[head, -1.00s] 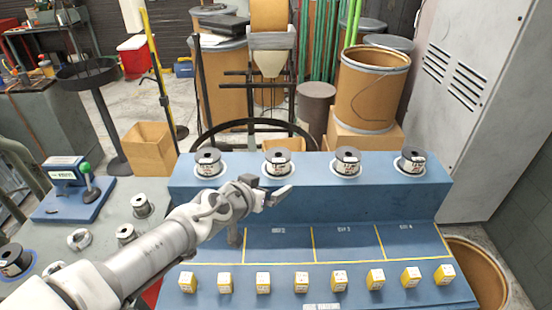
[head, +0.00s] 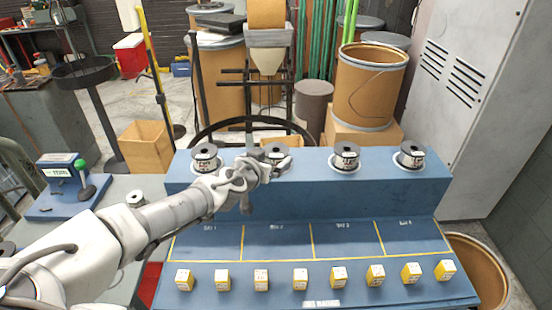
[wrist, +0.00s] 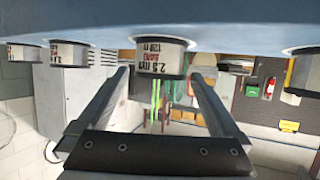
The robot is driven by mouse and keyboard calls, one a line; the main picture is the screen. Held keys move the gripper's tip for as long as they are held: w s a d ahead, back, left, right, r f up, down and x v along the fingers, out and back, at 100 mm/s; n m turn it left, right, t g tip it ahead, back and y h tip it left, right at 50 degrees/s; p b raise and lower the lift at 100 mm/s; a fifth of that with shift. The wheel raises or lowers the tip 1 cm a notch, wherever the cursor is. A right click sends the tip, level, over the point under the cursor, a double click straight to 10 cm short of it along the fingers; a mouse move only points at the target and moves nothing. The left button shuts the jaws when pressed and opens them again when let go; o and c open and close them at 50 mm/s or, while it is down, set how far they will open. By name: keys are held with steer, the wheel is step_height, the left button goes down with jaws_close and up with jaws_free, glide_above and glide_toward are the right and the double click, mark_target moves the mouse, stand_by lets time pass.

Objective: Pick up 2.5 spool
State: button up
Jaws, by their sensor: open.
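The 2.5 spool (wrist: 160,57) shows in the wrist view with a "2.5 mm" label on its side, upside down in the picture. It lies between and beyond the fingertips of my gripper (wrist: 159,74), which is open and empty. In the head view this spool (head: 277,149) is second from the left on the blue shelf (head: 310,185). My gripper (head: 284,165) is in front of it and hides its lower part. I cannot tell how far the fingers reach around it.
Other spools stand on the shelf at left (head: 205,157) and to the right, one (head: 345,158) beside the 2.5 spool and one (head: 409,156) at the far end. Yellow-and-white boxes (head: 300,279) line the front edge. Lower bays (head: 345,238) are empty.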

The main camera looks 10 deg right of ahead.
mark_target(278, 151)
steer(key=shift+r+x, duration=0.15)
steer(key=shift+x, duration=1.7)
steer(key=shift+r+x, duration=0.15)
steer(key=shift+x, duration=1.75)
steer(key=shift+d, duration=0.1)
jaws_close()
